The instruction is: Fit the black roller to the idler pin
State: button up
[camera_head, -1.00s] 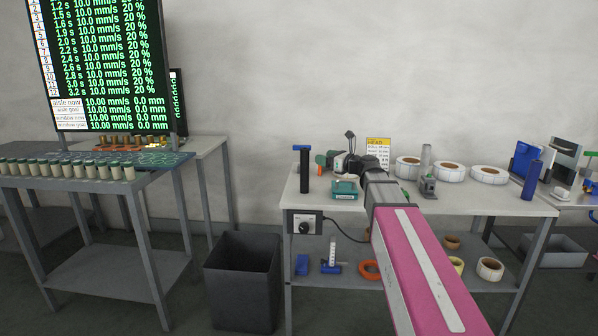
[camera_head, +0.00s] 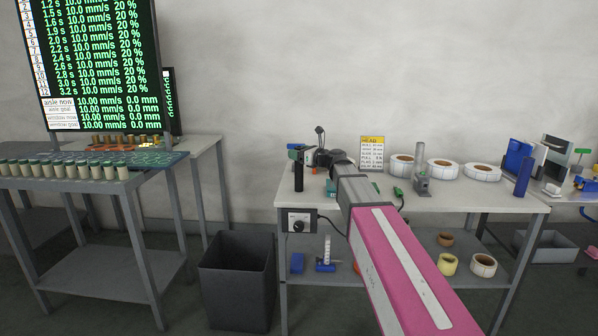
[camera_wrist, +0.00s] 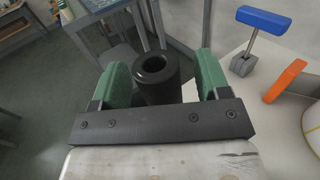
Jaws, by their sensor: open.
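The black roller (camera_wrist: 155,72) is a dark tube with a hole in its top end. It stands near the left edge of the work table in the head view (camera_head: 298,177). My gripper (camera_wrist: 163,70) is open, with one green finger on each side of the roller in the wrist view. A gap shows beside the roller, mostly on the right; I cannot tell how deep the fingers reach around it. In the head view my wrist partly hides the table behind the roller. A grey upright post on a block (camera_head: 422,170) stands mid-table; I cannot tell if it is the idler pin.
A blue T-handled tool (camera_wrist: 262,22) and an orange piece (camera_wrist: 285,80) are right of my gripper. White label rolls (camera_head: 438,170) line the table's back. A blue cylinder (camera_head: 524,177) stands at the right end. A dark bin (camera_head: 237,282) is on the floor, left of the table.

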grip_shut()
jog(key=shift+r, duration=0.1)
